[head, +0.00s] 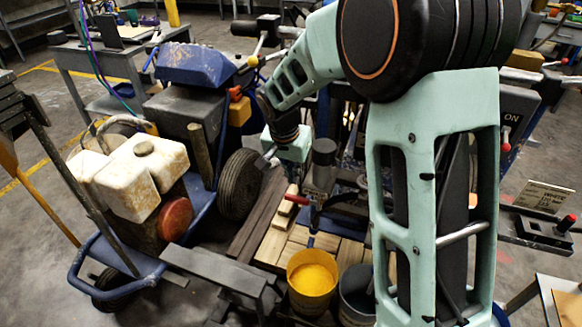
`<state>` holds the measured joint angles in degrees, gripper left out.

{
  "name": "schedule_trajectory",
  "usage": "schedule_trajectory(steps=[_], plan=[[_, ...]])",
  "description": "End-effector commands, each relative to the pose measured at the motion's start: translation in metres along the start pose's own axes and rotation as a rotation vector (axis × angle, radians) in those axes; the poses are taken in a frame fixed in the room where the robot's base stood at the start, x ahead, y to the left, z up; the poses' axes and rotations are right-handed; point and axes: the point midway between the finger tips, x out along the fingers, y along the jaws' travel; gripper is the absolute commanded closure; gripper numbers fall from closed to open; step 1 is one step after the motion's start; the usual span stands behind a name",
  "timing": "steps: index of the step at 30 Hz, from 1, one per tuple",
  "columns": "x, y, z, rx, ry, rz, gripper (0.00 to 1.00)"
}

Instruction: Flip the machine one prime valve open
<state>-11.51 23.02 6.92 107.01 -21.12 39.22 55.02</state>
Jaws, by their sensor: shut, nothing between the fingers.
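A line striper machine (187,105) with a blue cover and a black tire stands left of centre. A red-handled lever (297,199) sticks out left of a grey upright cylinder (323,170) near the centre. Another small red lever (235,93) is on the blue-covered machine. I cannot tell which of these is the machine one prime valve, or its setting. My gripper (266,159) is small in view, below my dark wrist, beside the tire and above and left of the central red handle. It appears shut and empty, apart from that handle. My arm hides much of the right side.
A yellow paint bucket (312,279) and a grey bucket (356,293) stand below the wooden pallet (285,243). Stained white containers (140,178) sit at the left. A red-knobbed lever (505,142) is right of my arm. Grey floor is open at lower left.

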Motion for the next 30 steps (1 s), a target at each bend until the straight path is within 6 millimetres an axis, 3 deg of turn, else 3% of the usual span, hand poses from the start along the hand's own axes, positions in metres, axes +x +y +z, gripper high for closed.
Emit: schedule_trajectory(steps=[3, 10, 30], plan=[[0.027, 0.001, 0.001, 0.001, -0.003, 0.002, 1.00], [0.053, 0.000, 0.009, 0.000, 0.000, 0.000, 1.00], [0.060, 0.001, 0.011, -0.004, 0.001, 0.012, 1.00]])
